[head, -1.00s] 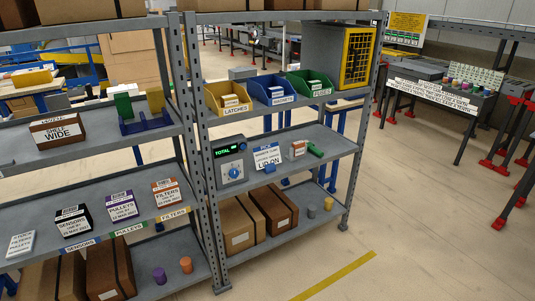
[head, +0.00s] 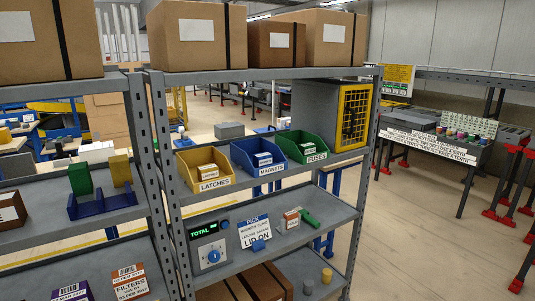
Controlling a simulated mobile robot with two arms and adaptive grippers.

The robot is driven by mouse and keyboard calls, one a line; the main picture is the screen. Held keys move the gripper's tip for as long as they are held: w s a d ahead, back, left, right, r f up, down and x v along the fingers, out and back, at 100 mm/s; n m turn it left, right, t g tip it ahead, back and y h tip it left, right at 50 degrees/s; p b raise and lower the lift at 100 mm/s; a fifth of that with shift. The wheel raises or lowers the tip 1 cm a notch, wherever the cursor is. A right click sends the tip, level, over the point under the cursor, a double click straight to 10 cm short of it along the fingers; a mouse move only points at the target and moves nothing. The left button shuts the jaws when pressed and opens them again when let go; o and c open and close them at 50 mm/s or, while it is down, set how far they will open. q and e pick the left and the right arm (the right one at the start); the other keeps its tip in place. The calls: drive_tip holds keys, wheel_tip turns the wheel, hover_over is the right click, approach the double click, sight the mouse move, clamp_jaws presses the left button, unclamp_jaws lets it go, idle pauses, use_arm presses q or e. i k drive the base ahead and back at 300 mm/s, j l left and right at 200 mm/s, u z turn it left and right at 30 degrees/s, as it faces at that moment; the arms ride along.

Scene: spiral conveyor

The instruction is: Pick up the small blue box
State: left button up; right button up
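A small blue block (head: 258,245) sits on the middle shelf of the right rack, at the foot of a white "LID ON" sign (head: 254,230). It may be the sign's stand; I cannot tell. A larger blue open bin (head: 243,158) labelled MAGNETS stands on the shelf above, with a small white-labelled box (head: 263,159) inside. The bin is between a yellow LATCHES bin (head: 188,170) and a green FUSES bin (head: 291,147). Neither of my grippers is in view.
A scale-like box with a green display (head: 209,243) stands left of the sign. A small orange-and-white box (head: 292,219) and a green piece (head: 310,217) lie to its right. Rack posts (head: 169,190) stand in front. Floor (head: 420,220) is open to the right.

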sight(260, 159)
drive_tip(key=i+l, duration=0.15)
drive_tip(key=i, duration=0.8)
